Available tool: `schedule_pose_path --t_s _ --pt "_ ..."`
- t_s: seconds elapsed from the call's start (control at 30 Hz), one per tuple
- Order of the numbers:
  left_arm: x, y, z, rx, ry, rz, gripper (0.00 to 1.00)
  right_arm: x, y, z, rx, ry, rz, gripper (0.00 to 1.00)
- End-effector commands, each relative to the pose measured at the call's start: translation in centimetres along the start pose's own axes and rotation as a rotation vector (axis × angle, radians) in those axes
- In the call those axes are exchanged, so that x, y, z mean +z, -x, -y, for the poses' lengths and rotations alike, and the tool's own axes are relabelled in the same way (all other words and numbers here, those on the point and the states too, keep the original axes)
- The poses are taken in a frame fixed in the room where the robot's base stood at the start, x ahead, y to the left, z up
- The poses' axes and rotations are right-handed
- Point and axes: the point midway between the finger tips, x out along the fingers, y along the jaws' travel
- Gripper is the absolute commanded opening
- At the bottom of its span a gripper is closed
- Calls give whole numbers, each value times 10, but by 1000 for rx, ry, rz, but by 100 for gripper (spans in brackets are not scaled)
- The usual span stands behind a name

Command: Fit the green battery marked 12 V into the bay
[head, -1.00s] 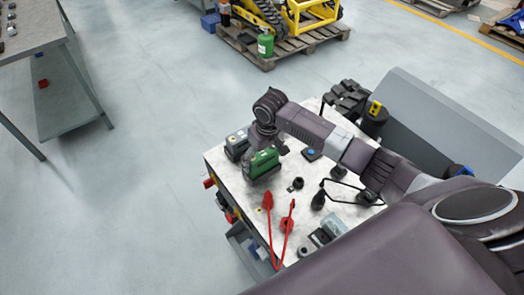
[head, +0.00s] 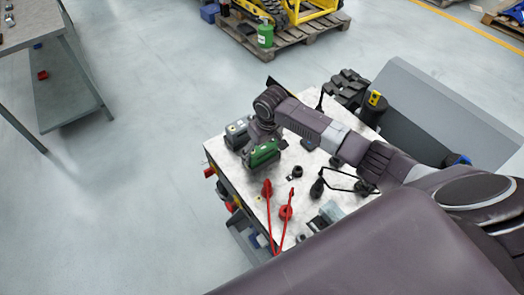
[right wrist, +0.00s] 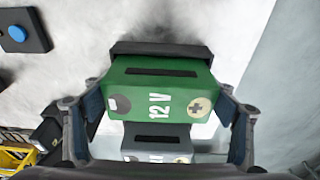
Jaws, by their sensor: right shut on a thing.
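The green battery (head: 264,152), with a dark lower part, is over the left part of the worktop. The right wrist view shows the green battery (right wrist: 160,92) with "12 V" and a plus mark. My right gripper (head: 263,138) is shut on it, one finger on each side (right wrist: 158,108). A black edge (right wrist: 160,49) shows along its far side. I cannot tell whether the battery touches the worktop. A grey battery (head: 237,132) stands close by on the left and also shows in the wrist view (right wrist: 157,140). I cannot make out the bay. My left gripper is out of view.
A grey bench (head: 28,28) stands at far left. Open floor lies between.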

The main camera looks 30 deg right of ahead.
Motion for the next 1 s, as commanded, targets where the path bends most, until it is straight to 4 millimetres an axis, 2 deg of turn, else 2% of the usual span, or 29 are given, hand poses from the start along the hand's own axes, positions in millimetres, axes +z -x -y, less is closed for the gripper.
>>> schedule_pose_path --t_s 0.07,0.1,0.23,0.87,1.0 --pt "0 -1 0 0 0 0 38 7 -8 2 -2 0 14 21" --pt "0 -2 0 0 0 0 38 11 -11 3 -1 0 23 81" --pt "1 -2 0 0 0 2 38 12 -11 3 -1 1 26 96" --pt "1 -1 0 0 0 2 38 7 -6 1 0 1 14 97" --pt "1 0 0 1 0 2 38 4 5 0 1 2 11 97"
